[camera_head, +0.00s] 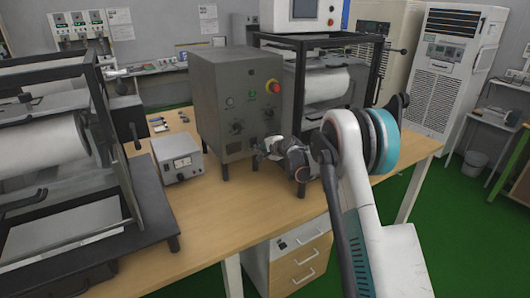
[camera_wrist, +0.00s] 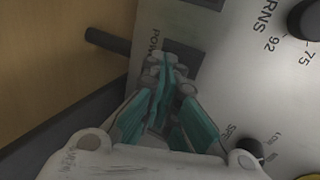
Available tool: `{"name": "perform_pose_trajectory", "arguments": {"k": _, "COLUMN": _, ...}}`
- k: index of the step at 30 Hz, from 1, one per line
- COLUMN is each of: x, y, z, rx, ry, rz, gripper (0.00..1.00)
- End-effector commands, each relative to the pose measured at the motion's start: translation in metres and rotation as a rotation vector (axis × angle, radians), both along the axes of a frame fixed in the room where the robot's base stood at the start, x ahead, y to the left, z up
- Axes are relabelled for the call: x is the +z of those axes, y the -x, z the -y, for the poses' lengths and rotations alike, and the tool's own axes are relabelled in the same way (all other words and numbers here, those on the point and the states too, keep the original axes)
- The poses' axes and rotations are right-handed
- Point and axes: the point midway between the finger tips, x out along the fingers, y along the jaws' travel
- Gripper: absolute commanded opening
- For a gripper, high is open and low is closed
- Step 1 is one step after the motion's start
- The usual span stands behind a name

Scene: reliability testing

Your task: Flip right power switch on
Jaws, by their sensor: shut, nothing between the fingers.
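The grey control box (camera_head: 210,95) stands on the wooden table, with a red knob, a green button and dark dials on its front. My gripper (camera_head: 262,150) is at the lower right of this front. In the wrist view my gripper (camera_wrist: 165,62) is shut and empty, its fingertips at the panel (camera_wrist: 235,95) by the partly covered "POW..." lettering. A dark power switch (camera_wrist: 185,52) shows beside and partly behind the fingertips. Whether they touch it, and its position, I cannot tell.
A small meter box (camera_head: 178,160) stands left of the control box. A black-framed roller machine (camera_head: 75,205) fills the left; another roller machine (camera_head: 325,80) stands behind to the right. The wrist view shows a black dial (camera_wrist: 305,18) and a small speed knob (camera_wrist: 250,147). The front tabletop is clear.

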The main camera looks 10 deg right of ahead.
Motion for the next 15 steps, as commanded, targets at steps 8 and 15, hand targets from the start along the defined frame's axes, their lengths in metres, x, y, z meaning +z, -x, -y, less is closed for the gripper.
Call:
{"name": "perform_pose_trajectory", "arguments": {"k": 8, "x": 0.0003, "y": -0.0015, "z": -0.0005, "rx": 0.000, "ry": 0.000, "rz": 0.000, "gripper": 0.00}}
{"name": "perform_pose_trajectory", "arguments": {"k": 15, "x": -0.0030, "y": -0.0084, "z": -0.0028, "rx": 0.000, "ry": 0.000, "rz": 0.000, "gripper": 0.00}}
